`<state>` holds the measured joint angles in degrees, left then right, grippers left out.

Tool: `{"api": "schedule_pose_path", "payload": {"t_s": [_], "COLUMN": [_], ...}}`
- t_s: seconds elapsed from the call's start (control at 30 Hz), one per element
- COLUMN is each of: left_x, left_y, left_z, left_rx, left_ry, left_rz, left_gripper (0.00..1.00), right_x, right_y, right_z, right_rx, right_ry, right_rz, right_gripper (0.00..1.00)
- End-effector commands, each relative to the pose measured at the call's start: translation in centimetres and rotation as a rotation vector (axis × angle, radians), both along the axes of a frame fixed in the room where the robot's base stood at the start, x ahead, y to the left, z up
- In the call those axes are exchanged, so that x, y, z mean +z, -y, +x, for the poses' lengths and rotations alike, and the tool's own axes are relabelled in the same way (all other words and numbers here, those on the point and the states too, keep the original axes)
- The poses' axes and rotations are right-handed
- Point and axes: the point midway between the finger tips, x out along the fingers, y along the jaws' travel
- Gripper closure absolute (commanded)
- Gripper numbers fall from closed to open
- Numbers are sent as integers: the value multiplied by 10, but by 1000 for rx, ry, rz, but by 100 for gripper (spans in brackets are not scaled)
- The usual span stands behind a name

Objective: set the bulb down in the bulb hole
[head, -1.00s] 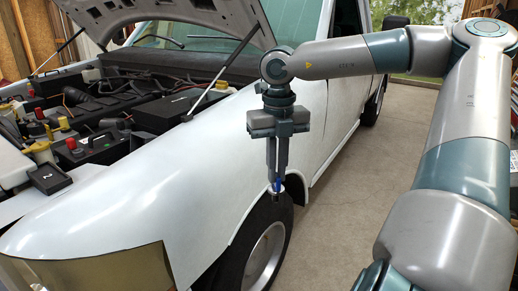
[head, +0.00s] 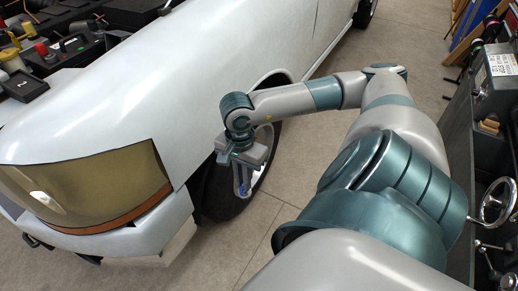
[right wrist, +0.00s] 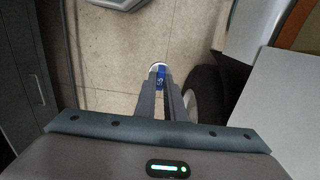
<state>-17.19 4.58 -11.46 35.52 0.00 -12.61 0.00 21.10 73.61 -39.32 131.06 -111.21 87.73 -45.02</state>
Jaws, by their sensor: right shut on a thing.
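My right gripper (head: 241,186) points down beside the pickup's front wheel and is shut on the bulb. In the head view the bulb is mostly hidden, with only a bit of blue showing at the fingertips. In the right wrist view the bulb (right wrist: 159,71) shows a white round end and a blue part between the tips of the right gripper (right wrist: 161,84). I cannot make out the bulb hole in either view. My left gripper is not in view.
The white pickup's fender (head: 190,75) and amber headlight (head: 95,190) are left of the gripper. The front tire (head: 222,195) is close behind it. A workbench with a machine handwheel (head: 497,200) stands at the right. The concrete floor (head: 300,165) between is clear.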

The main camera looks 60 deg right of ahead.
Motion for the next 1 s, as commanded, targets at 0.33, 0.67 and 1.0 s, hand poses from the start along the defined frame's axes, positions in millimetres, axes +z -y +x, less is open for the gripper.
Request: {"api": "schedule_pose_path", "payload": {"t_s": [0.33,0.67,1.0], "left_x": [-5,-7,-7], "left_y": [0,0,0], "left_z": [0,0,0], "left_rx": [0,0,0], "left_ry": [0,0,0], "left_rz": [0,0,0], "left_gripper": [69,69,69], "right_x": [-44,-52,-52], "right_y": [-115,-190,-200], "right_z": [26,39,40], "right_rx": [832,1399,1487], "right_ry": [24,33,32], "right_rz": [27,11,6], "right_gripper": [100,100,100]}}
